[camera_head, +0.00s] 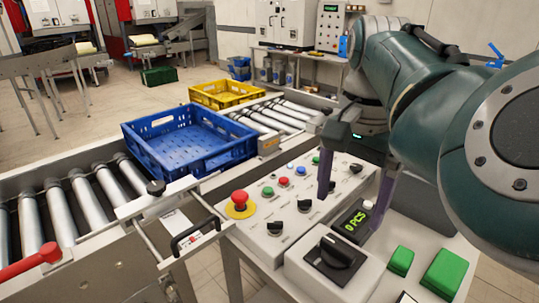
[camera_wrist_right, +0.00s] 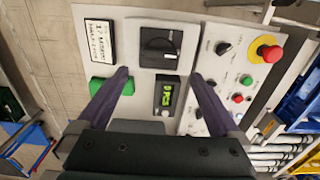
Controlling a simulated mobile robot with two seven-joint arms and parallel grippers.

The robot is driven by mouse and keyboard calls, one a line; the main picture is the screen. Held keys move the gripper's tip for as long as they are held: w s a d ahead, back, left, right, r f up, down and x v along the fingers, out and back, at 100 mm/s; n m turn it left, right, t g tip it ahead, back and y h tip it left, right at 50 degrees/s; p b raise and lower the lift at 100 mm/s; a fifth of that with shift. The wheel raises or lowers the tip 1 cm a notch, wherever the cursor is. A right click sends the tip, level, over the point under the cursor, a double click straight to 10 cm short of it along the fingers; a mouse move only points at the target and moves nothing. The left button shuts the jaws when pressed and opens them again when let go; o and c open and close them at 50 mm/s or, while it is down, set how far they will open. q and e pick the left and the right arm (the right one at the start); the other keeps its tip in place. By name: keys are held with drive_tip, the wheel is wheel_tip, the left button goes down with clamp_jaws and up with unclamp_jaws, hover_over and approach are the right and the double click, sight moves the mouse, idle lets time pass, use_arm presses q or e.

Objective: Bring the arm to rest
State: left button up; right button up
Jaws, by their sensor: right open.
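My right gripper (camera_head: 352,185) is open and empty above the control panel. In the right wrist view its two dark fingers (camera_wrist_right: 160,85) stand wide apart, over the panel around the rotary knob and the counter. My right arm (camera_head: 400,80) comes in from the right side of the head view. The counter display (camera_head: 354,222) reads "0 PCS" in green. The black rotary knob (camera_head: 338,250) sits on a white box in front of it. I cannot tell whether the fingers touch the panel. My left gripper is not in view.
The control panel (camera_head: 300,215) carries several buttons, knobs and a red emergency stop (camera_head: 240,200). Green blocks (camera_head: 443,272) lie at its right. A blue crate (camera_head: 188,140) rests on the roller conveyor (camera_head: 110,190), with a yellow crate (camera_head: 225,93) behind. A red lever (camera_head: 35,260) is at lower left.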

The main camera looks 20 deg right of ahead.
drive_tip(key=shift+r, duration=0.2)
idle(0.5)
drive_tip(key=s+d+f+n+t+h, duration=0.1)
drive_tip(key=s+d+f+n+h, duration=0.25)
drive_tip(key=s+d, duration=0.35)
drive_tip(key=s+a+r+n+t+y, duration=0.2)
drive_tip(key=s+a+n+t+y, duration=0.15)
drive_tip(key=s+a+n, duration=1)
wheel_tip(320, 180, up, 32)
drive_tip(key=m+p, duration=0.1)
drive_tip(key=p, duration=3.1)
drive_tip(key=shift+s+g, duration=0.35)
drive_tip(key=shift+g, duration=0.1)
